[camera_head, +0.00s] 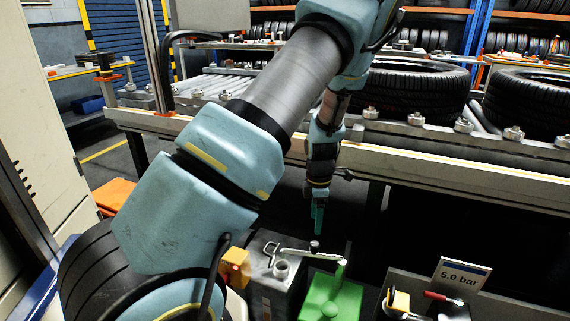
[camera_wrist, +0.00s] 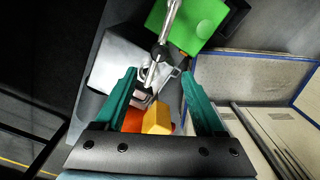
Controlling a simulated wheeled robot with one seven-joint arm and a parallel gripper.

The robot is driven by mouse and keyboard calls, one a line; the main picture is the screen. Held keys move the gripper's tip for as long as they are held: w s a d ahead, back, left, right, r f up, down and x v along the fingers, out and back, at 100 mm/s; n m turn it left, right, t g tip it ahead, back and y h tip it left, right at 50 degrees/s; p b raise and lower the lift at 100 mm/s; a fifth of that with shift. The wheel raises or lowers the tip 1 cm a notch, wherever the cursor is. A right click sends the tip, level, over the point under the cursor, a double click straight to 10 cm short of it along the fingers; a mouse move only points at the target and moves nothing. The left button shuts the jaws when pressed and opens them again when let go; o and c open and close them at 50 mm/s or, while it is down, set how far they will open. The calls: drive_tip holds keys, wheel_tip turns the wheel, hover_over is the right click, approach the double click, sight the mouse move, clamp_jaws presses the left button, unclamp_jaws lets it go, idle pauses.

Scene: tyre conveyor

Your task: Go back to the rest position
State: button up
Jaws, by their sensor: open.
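My gripper (camera_head: 318,218) hangs in front of the conveyor, fingers pointing down, above the area of the grey box and the green block. In the wrist view my gripper (camera_wrist: 160,103) has its two teal fingers wide apart with nothing held between them. Below and beyond the fingers lie a grey metal box (camera_wrist: 122,62), a green block (camera_wrist: 190,18) and a yellow block (camera_wrist: 157,120). A metal lever (camera_wrist: 166,30) runs over the green block. My arm crosses the middle of the head view and hides part of the conveyor.
A conveyor (camera_head: 450,172) with tyres (camera_head: 413,98) runs behind my gripper. Below it stand the green block (camera_head: 330,298), the grey box (camera_head: 280,278) and a tray with tools beside a "5.0 bar" sign (camera_head: 461,276).

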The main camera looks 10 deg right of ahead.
drive_tip(key=s+a+r+m+p, duration=0.3)
drive_tip(key=s+a+r+m, duration=0.2)
drive_tip(key=a+r+m, duration=0.4)
drive_tip(key=s+a+r+m+t+p, duration=0.1)
drive_tip(key=s+a+r+m+p, duration=0.3)
drive_tip(key=a+r+m, duration=0.5)
drive_tip(key=s+a+r, duration=0.2)
drive_tip(key=a+r, duration=0.3)
drive_tip(key=r, duration=0.2)
drive_tip(key=shift+r+m+t, duration=0.3)
drive_tip(key=shift+r, duration=0.05)
